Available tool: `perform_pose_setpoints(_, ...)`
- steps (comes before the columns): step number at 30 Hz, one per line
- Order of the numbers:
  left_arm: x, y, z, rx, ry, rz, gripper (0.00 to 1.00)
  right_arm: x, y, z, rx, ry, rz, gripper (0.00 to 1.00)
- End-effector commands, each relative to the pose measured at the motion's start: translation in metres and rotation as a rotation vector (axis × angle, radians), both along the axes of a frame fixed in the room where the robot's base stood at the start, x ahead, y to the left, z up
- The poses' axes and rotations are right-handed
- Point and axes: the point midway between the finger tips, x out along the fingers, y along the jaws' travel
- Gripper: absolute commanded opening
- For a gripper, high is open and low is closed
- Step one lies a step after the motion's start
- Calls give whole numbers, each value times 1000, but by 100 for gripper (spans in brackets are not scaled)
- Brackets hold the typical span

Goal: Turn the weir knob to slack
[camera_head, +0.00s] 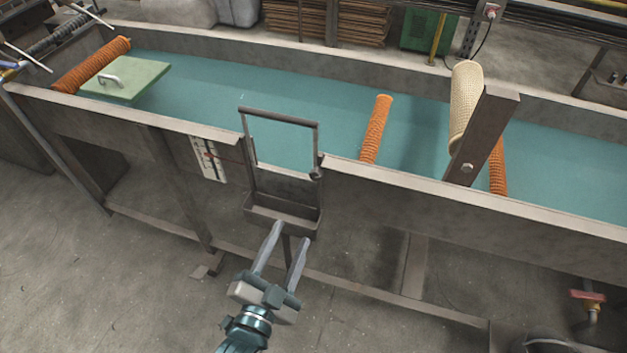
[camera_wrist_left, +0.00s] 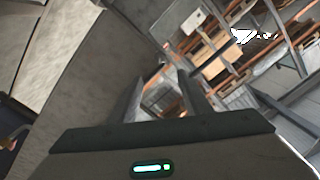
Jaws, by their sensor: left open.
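The weir (camera_head: 279,117) is a dark rectangular frame standing in a notch of the channel's near wall. A small dark round part that looks like its knob (camera_head: 316,174) sits at the right side of the frame. A dark tray-like ledge (camera_head: 282,218) projects below the notch. My left gripper (camera_head: 291,231) is open and empty, with its fingertips just below and in front of this ledge, well below the knob. In the left wrist view its two fingers (camera_wrist_left: 172,72) point at a blurred background, and I cannot make out the knob there. My right gripper is not in view.
The channel holds teal water (camera_head: 225,92). A white scale plate (camera_head: 208,158) with a red mark hangs left of the weir. Orange ribbed rolls (camera_head: 376,128) and a dark post (camera_head: 483,135) stand farther right. A green plate (camera_head: 127,80) lies at left. The floor in front is clear.

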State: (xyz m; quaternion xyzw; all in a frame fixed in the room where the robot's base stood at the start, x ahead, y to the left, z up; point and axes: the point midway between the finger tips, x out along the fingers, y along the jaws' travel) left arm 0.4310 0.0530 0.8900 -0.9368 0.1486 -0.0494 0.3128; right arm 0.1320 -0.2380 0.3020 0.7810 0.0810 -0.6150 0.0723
Motion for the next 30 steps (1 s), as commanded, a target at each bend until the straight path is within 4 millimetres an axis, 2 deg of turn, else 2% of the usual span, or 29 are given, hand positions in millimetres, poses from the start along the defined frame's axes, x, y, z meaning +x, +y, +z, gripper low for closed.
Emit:
perform_pose_setpoints(8,32,-10,3,0,-3,2,44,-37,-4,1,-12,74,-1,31)
perform_pose_setpoints(15,73,-23,4,-1,-2,2,44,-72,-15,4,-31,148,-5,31)
perform_pose_setpoints(19,95,-31,4,-1,-3,1,44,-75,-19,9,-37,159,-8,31)
perform_pose_setpoints(24,123,-40,3,1,-2,0,44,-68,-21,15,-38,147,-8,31)
perform_pose_setpoints(30,148,-48,2,0,-1,1,44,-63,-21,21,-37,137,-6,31)
